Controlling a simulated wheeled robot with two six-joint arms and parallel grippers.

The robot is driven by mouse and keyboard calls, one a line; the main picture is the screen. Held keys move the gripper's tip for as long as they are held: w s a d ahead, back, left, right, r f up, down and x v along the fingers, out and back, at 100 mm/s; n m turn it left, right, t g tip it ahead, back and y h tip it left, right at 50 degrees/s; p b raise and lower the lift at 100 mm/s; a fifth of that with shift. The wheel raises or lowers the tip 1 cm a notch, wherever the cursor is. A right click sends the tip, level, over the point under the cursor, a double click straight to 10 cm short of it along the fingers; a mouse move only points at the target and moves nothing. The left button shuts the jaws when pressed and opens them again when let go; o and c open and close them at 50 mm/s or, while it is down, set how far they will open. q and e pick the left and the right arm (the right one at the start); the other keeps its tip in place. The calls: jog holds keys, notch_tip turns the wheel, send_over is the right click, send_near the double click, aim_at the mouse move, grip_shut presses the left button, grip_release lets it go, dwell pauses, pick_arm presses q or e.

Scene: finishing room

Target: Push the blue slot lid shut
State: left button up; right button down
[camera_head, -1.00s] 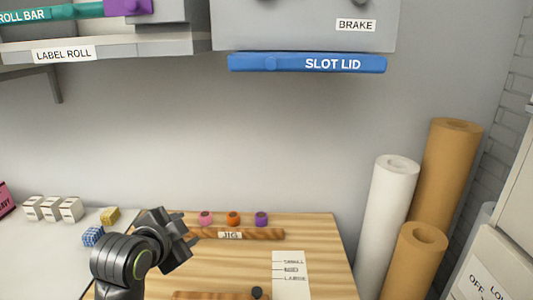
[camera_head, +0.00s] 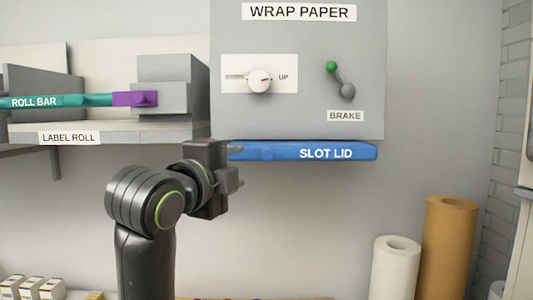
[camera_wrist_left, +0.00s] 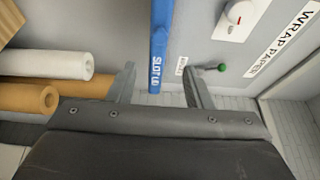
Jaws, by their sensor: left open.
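The blue slot lid (camera_head: 310,151) is a long flat bar along the bottom edge of the grey wrap paper panel (camera_head: 300,110). A small blue knob stands on its left part, and the lid sticks out below the panel. My left gripper (camera_head: 238,165) is at the lid's left end in the head view, its fingers overlapping that end. In the left wrist view the lid (camera_wrist_left: 160,45) runs between the two open fingers (camera_wrist_left: 160,85), with nothing gripped. I cannot tell whether the fingers touch it. My right gripper is not in view.
Above the lid are a dial (camera_head: 260,80) and a brake lever (camera_head: 340,80) with a green knob. A shelf with the teal roll bar (camera_head: 75,101) and purple clamp (camera_head: 135,98) is at the left. Paper rolls (camera_head: 448,245) stand at lower right.

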aim_at(266, 155)
pick_arm(q)
jog(key=p+x, duration=0.6)
jog(key=x, duration=0.7)
jog(key=shift+w+d+r, duration=0.1)
jog(key=shift+w+r, duration=0.05)
jog(key=shift+w, duration=0.15)
jog(key=shift+p+x, duration=0.6)
jog(key=shift+x, duration=0.3)
jog(key=shift+c, duration=0.3)
jog(key=c, duration=0.9)
grip_shut()
